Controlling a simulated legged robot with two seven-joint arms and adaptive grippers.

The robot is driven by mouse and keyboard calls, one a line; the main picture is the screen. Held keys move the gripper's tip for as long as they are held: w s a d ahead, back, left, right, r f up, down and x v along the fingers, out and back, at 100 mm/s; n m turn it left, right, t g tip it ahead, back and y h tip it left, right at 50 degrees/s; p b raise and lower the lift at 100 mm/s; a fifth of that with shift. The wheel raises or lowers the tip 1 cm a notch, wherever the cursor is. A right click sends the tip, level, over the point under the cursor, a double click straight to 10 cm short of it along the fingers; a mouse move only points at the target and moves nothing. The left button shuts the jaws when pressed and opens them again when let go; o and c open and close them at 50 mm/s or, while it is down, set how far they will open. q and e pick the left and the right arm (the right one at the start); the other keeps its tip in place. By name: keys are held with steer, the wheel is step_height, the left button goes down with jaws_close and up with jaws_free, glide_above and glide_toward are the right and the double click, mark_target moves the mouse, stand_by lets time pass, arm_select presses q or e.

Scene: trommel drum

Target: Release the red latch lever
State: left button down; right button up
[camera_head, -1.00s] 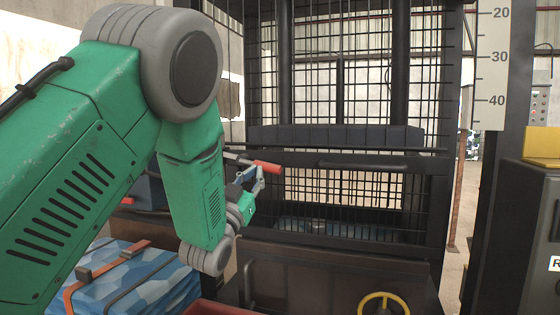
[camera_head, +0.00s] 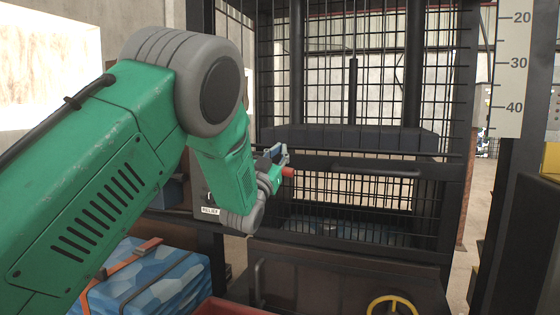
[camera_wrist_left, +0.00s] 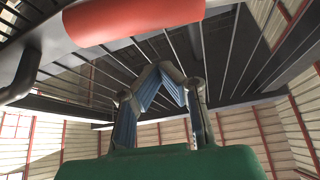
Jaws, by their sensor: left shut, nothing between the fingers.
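The red latch lever's red grip (camera_head: 288,172) shows only as a short end just right of my left gripper, in front of the dark barred cage. The rest of the lever is hidden behind the gripper. In the left wrist view the red grip (camera_wrist_left: 132,18) lies across the top, level with a slight tilt. My left gripper (camera_head: 277,153) is shut and empty beside the lever. In the wrist view its blue-grey fingers (camera_wrist_left: 160,68) meet at the tips, below the red grip in the picture; I cannot tell whether they touch it. My right gripper is not in view.
A horizontal dark bar (camera_head: 370,172) crosses the cage front right of the lever. A yellow handwheel (camera_head: 392,305) is below. Blue strapped packs (camera_head: 150,280) sit lower left, and a red bin (camera_head: 228,307) at the bottom. A numbered scale (camera_head: 515,70) stands at right.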

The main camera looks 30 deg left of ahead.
arm_select(q)
steer(key=f, duration=0.1)
steer(key=a+f, duration=0.1)
steer(key=f, duration=0.1)
steer(key=shift+w, duration=0.15)
steer(key=a+f+m+g+h+b, duration=0.3)
steer(key=f+m+h+b, duration=0.1)
steer(key=m, duration=0.6)
steer(key=s+a+f+m+g+h+b, duration=0.1)
steer(key=a+f+m+g+h+b, duration=0.2)
steer(key=m, duration=0.8)
steer(key=shift+s+f+g+h+b, duration=0.35)
steer(key=shift+f+h+b, duration=0.55)
steer(key=shift+f, duration=0.6)
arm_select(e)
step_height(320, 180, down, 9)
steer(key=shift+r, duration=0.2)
arm_select(q)
steer(key=shift+a, duration=0.1)
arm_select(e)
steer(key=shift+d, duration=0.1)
